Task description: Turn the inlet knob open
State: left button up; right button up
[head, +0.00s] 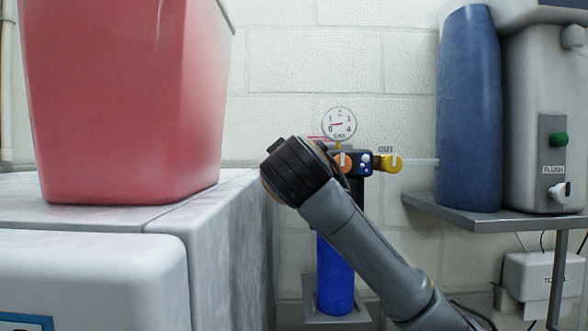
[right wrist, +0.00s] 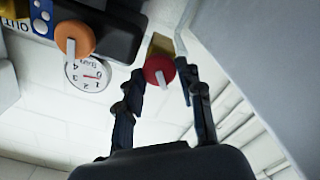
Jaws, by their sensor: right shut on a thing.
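The red knob (right wrist: 158,68) with a white pointer bar sits on a brass fitting at the manifold's end. It looks like the inlet knob; its label is not visible. My right gripper (right wrist: 160,78) has its two fingers around this knob, shut on it. The pointer is slightly tilted in the right wrist view. In the head view my right wrist hides the knob. The manifold (head: 366,160) carries an orange knob (head: 343,163), a yellow knob (head: 392,163) under an OUT label, and a round gauge (head: 340,124) with its needle near 1. My left gripper is not in view.
A blue cylinder (head: 335,278) stands below the manifold. A red bin (head: 125,100) sits on a grey cabinet (head: 222,215) close at left. At right, a shelf (head: 490,215) holds a blue tank (head: 468,105) and a grey machine (head: 540,110) with a green FLUSH button.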

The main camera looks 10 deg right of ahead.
jog(key=shift+a+f+n, duration=0.1)
jog(key=shift+n, duration=4.8)
jog(key=shift+p, duration=0.3)
jog(key=o, duration=1.1)
jog(key=shift+a, duration=0.1)
jog(key=shift+s, duration=0.1)
jog(key=v, duration=1.1)
jog(key=shift+s, duration=0.4)
